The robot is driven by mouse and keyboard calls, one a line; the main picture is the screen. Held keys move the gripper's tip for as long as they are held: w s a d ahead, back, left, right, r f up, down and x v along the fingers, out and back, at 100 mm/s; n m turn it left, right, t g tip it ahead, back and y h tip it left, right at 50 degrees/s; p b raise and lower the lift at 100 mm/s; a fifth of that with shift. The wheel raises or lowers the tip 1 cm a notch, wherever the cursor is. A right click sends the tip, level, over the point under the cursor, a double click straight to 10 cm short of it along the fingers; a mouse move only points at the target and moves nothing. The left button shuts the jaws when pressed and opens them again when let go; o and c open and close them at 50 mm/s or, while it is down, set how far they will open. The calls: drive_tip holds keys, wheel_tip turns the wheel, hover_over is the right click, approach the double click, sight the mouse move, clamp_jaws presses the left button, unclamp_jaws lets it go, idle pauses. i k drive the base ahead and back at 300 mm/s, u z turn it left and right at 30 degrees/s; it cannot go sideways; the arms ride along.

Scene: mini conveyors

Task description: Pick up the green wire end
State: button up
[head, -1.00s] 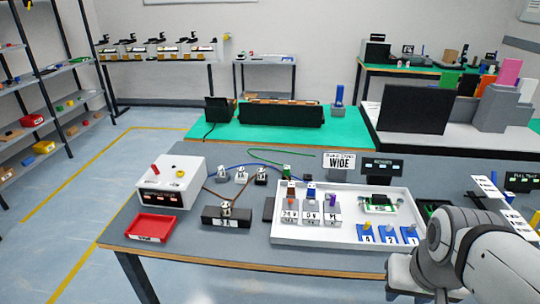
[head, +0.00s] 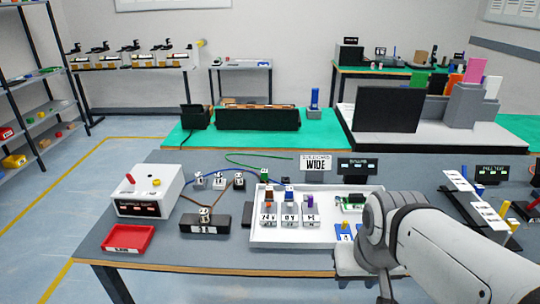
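A thin green wire (head: 240,163) lies in a loop on the grey table, behind the white tray. One end of it runs to a small block with a green top (head: 264,174) at the tray's back edge. The other end runs right toward the white "WIDE" sign, where I cannot make out its tip. My white arm reaches in from the lower right, in front of the tray's right part. My gripper cannot be made out; nothing shows it near the green wire.
The white tray (head: 270,238) holds several labelled blocks. A white box (head: 148,192) and a red tray (head: 128,240) stand at the left. A dark block (head: 204,226) with brown wires stands between. The "WIDE" sign (head: 317,168) and a dark display (head: 357,168) stand behind the tray.

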sight(264, 173)
drive_tip(key=i, duration=0.95)
drive_tip(key=u, duration=0.05)
